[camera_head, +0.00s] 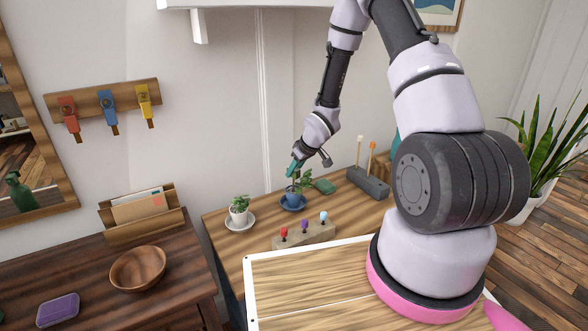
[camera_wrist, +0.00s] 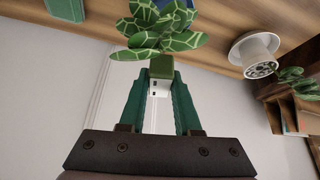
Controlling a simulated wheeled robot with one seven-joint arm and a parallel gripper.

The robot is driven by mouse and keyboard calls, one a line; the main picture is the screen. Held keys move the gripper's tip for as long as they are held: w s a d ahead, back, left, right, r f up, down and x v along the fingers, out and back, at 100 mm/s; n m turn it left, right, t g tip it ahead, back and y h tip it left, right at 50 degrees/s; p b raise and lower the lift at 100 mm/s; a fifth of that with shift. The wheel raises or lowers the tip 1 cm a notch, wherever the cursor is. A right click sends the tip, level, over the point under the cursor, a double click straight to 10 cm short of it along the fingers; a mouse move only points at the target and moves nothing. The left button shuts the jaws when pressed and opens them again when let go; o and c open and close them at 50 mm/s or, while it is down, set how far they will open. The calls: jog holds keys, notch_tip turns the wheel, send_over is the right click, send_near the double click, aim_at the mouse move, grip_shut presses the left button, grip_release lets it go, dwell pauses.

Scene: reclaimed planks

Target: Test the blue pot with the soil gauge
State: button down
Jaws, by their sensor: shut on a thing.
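The blue pot (camera_head: 291,197) holds a leafy green plant and stands on a blue saucer (camera_head: 293,206) on the wooden table. My gripper (camera_head: 297,168) points down just above this plant. In the wrist view my gripper (camera_wrist: 159,95) is shut on a small green and white block, which looks like the soil gauge (camera_wrist: 160,80). The plant's patterned leaves (camera_wrist: 160,30) lie right beyond the gauge, and a bit of the blue pot (camera_wrist: 182,4) shows behind them. The gauge's lower end is hidden, so I cannot tell whether it touches the soil.
A white potted plant (camera_head: 239,212) on a white saucer stands left of the blue pot. A wooden block (camera_head: 303,237) with red, purple and blue knobs is in front. A grey holder (camera_head: 368,184) with sticks and a green object (camera_head: 325,186) are to the right.

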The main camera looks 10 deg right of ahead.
jog(key=shift+f, duration=1.2)
jog(key=c, duration=0.5)
grip_release()
jog(key=v, duration=1.1)
jog(key=shift+r, duration=4.4)
